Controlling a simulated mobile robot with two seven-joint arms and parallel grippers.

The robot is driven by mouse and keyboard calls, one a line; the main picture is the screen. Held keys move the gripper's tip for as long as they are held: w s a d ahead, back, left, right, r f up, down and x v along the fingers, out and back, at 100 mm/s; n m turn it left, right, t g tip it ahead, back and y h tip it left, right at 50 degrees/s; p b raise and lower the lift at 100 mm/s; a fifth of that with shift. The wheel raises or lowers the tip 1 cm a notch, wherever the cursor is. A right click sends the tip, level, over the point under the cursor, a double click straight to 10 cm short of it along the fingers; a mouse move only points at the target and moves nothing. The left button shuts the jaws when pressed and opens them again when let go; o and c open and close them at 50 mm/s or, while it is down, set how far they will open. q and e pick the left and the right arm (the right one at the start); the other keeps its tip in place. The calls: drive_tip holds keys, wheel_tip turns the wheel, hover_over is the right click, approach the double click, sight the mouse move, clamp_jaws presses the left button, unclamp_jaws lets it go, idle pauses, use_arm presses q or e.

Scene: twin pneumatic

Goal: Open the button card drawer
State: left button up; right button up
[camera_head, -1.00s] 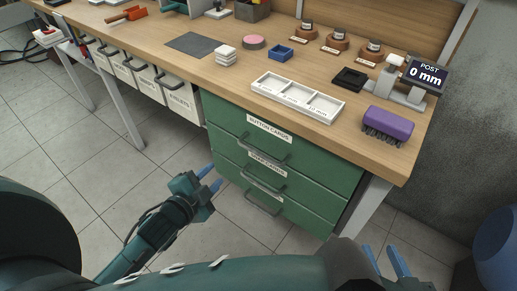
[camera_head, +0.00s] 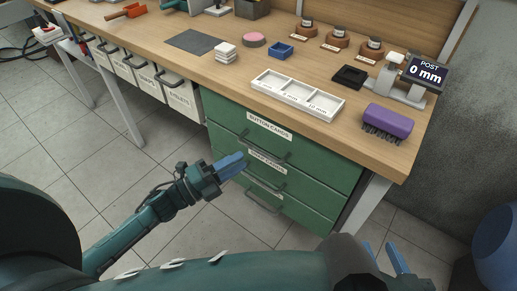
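The button card drawer (camera_head: 225,125) is the top one of a green drawer unit under the bench. It is shut, with a white label reading "BUTTON CARDS" (camera_head: 269,126) and a dark bar handle (camera_head: 272,154) below it. My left gripper (camera_head: 238,164) is in front of the unit, its blue fingertips near the left part of that handle. The fingers overlap in this view, so any gap or contact is unclear. My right gripper (camera_head: 384,258) is at the lower right, its fingers apart and empty, away from the drawers.
Two more green drawers with handles are below, both shut. On the wooden bench top are a white compartment tray (camera_head: 298,95), a purple brush (camera_head: 388,121), a blue box (camera_head: 281,51) and a "POST 0 mm" display (camera_head: 427,73). White labelled bins (camera_head: 147,80) hang at left. The floor before the unit is clear.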

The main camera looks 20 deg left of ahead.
sight(258, 149)
use_arm(q)
drive_tip(key=x, duration=0.7)
drive_tip(key=shift+c, duration=0.5)
clamp_jaws()
